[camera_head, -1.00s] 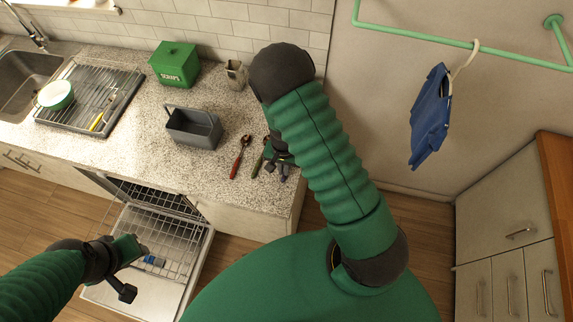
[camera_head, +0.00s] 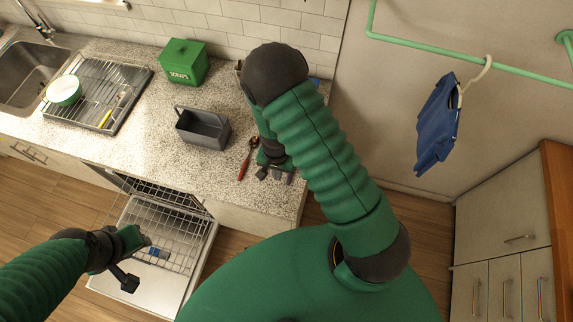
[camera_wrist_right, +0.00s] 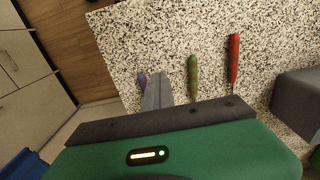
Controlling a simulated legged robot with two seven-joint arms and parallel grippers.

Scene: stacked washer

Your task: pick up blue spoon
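A blue-purple handle (camera_wrist_right: 142,80), which looks like the blue spoon's, lies on the counter in the right wrist view, partly hidden behind my finger. In the head view my right gripper and arm cover that spot. My right gripper (camera_head: 275,173) is low over the counter's front right part; its grey finger (camera_wrist_right: 158,92) appears right beside the blue handle. I cannot tell whether they touch or whether the gripper is open. My left gripper (camera_head: 135,242) is over the open dishwasher, away from the spoon; its opening is unclear.
A green handle (camera_wrist_right: 192,72) and a red-handled spoon (camera_head: 246,160) lie to one side. A grey caddy (camera_head: 203,128), green scraps box (camera_head: 184,62) and dish rack (camera_head: 98,93) stand on the counter. The dishwasher rack (camera_head: 165,235) is pulled out below.

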